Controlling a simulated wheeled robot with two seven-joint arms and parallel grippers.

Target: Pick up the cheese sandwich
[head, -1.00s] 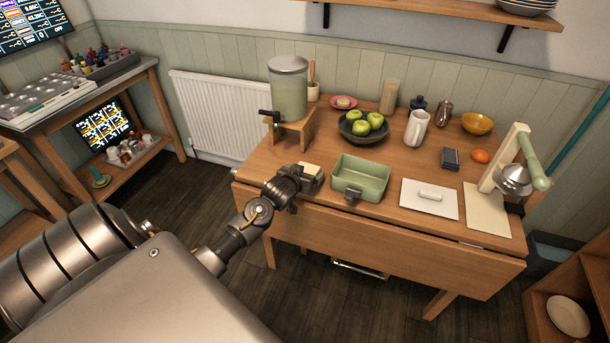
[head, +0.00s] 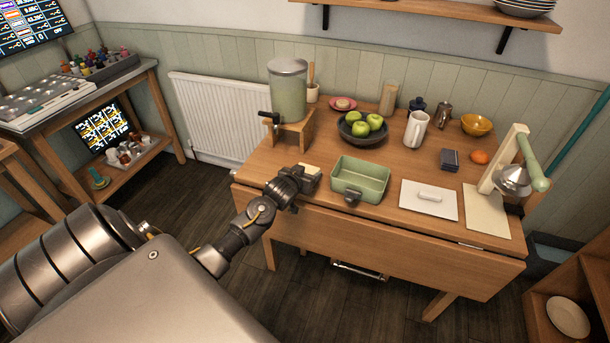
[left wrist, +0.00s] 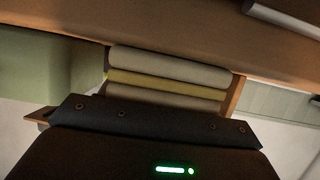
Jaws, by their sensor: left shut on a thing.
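The cheese sandwich (head: 311,169) is at the left front part of the wooden table, mostly hidden behind my left gripper in the head view. In the left wrist view the sandwich (left wrist: 168,78) shows as two pale bread slices with a yellow layer between them. My left gripper (head: 309,180) is shut on the sandwich. I cannot tell whether the sandwich touches the table. My right gripper is in neither view.
A green rectangular dish (head: 361,181) stands just right of my left gripper. A drink dispenser (head: 287,90) on a wooden stand is behind it. A bowl of green apples (head: 362,128) and a white lid (head: 429,199) are also on the table (head: 262,168).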

